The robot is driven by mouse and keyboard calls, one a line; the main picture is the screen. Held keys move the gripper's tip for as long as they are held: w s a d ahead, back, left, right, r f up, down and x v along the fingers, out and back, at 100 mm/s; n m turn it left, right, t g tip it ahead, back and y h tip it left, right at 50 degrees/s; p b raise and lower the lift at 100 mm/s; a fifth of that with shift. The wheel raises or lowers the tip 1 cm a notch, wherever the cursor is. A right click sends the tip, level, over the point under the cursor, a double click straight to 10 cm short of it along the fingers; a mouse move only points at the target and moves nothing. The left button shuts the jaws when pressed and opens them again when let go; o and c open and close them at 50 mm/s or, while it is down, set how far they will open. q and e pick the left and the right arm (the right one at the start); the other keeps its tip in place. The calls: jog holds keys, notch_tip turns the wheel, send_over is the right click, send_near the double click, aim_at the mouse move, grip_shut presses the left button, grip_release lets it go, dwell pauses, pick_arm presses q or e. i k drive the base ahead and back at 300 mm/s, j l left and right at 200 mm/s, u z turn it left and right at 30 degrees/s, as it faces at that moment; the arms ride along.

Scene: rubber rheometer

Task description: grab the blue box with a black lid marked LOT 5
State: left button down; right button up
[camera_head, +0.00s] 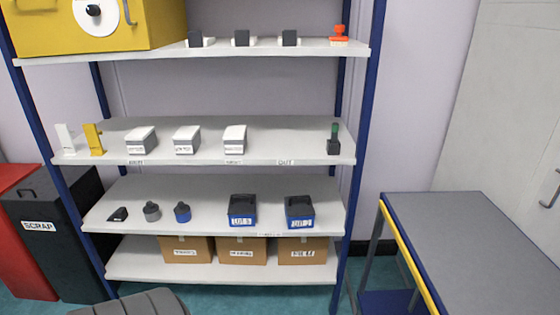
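Two blue boxes with black lids stand side by side on the third shelf (130,195) of the rack. The left blue box (242,219) has a white label that appears to read LOT 5. The right blue box (300,221) has a similar label, but its number is too small to read surely. Both boxes stand upright with free shelf between them. Neither of my grippers is in view.
Left of the boxes are a blue-and-grey piece (182,212), a grey one (151,211) and a black one (118,214). Cardboard boxes (241,251) sit below. A grey-topped table (470,230) stands right, a black SCRAP bin (50,245) left. Floor shows between rack and table.

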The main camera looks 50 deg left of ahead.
aim_at(242, 211)
jog(key=u, duration=1.75)
